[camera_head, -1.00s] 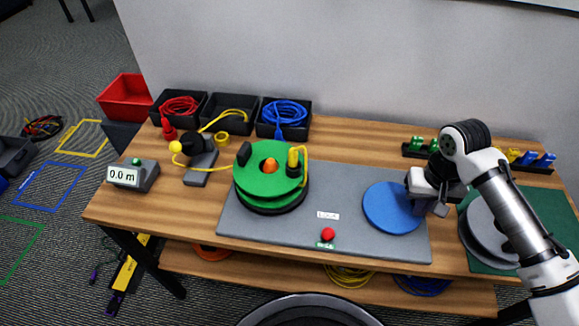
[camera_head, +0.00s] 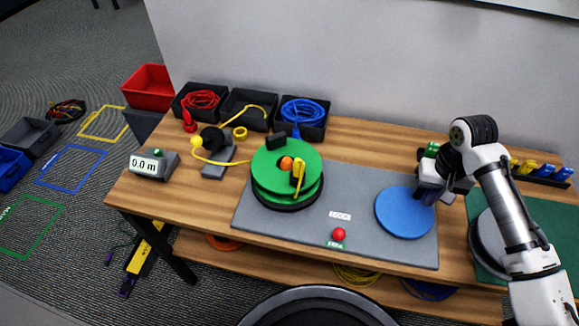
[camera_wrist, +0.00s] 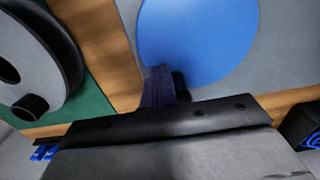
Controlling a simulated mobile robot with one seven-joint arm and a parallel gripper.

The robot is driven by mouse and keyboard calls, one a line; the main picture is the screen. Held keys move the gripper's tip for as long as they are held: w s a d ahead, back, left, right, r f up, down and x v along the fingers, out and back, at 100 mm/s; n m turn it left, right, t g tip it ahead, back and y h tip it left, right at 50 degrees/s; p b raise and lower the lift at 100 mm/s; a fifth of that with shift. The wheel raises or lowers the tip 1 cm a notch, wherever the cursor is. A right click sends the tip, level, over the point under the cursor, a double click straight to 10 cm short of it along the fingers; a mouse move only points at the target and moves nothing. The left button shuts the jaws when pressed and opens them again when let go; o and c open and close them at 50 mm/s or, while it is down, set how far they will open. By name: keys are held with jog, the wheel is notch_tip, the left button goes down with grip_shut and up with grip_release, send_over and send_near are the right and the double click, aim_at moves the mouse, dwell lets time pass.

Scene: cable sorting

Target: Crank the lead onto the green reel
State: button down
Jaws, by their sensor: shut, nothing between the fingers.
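The green reel (camera_head: 268,182) sits on the grey mat, left of centre. It has an orange hub (camera_head: 286,163), a black knob (camera_head: 277,142) near its far rim and a yellow plug (camera_head: 298,177) on its top. The yellow lead (camera_head: 225,162) runs from a black bin past a yellow ball and black roller to the reel's left side. My gripper (camera_head: 428,197) is shut and empty, far right of the reel, over the blue disc's right edge. In the wrist view its dark fingers (camera_wrist: 165,88) overlap the blue disc (camera_wrist: 200,35).
A meter (camera_head: 154,164) at the table's left reads 0.0 m. A red button (camera_head: 339,234) stands at the mat's front. Bins of red and blue cable (camera_head: 302,112) line the back. A grey reel (camera_head: 490,240) lies at right. The mat between green reel and blue disc is clear.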

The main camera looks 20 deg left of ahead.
jog(key=shift+w+a+r+p, duration=0.15)
jog(key=shift+w+a+p, duration=0.2)
jog(key=shift+w, duration=0.15)
jog(key=shift+w+a+p, duration=0.35)
jog(key=shift+w+a, duration=0.25)
jog(key=shift+a, duration=0.05)
notch_tip(320, 180, up, 7)
jog(key=p, duration=0.6)
